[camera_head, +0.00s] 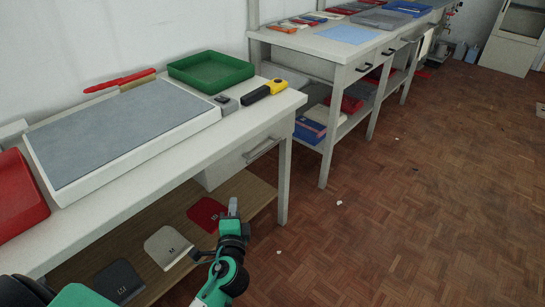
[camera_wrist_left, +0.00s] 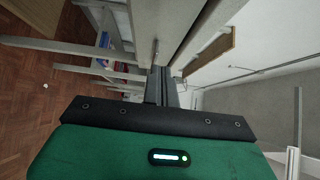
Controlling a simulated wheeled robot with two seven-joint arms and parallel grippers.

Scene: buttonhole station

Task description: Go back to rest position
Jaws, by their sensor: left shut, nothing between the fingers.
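My left gripper (camera_head: 233,207) is low in the head view, in front of the near table's front edge and beside its lower shelf. Its fingers point up and away and are together with nothing between them. In the left wrist view the gripper (camera_wrist_left: 161,75) also shows shut and empty, with table legs and shelf edges beyond it. My right gripper is not in view.
The near table (camera_head: 240,124) holds a grey-topped board (camera_head: 120,130), a green tray (camera_head: 211,70), a red bin (camera_head: 18,195) and a yellow-black tool (camera_head: 264,91). Its lower shelf (camera_head: 254,188) carries flat pieces. A second table (camera_head: 330,48) stands behind. Parquet floor (camera_head: 420,180) at right is mostly free.

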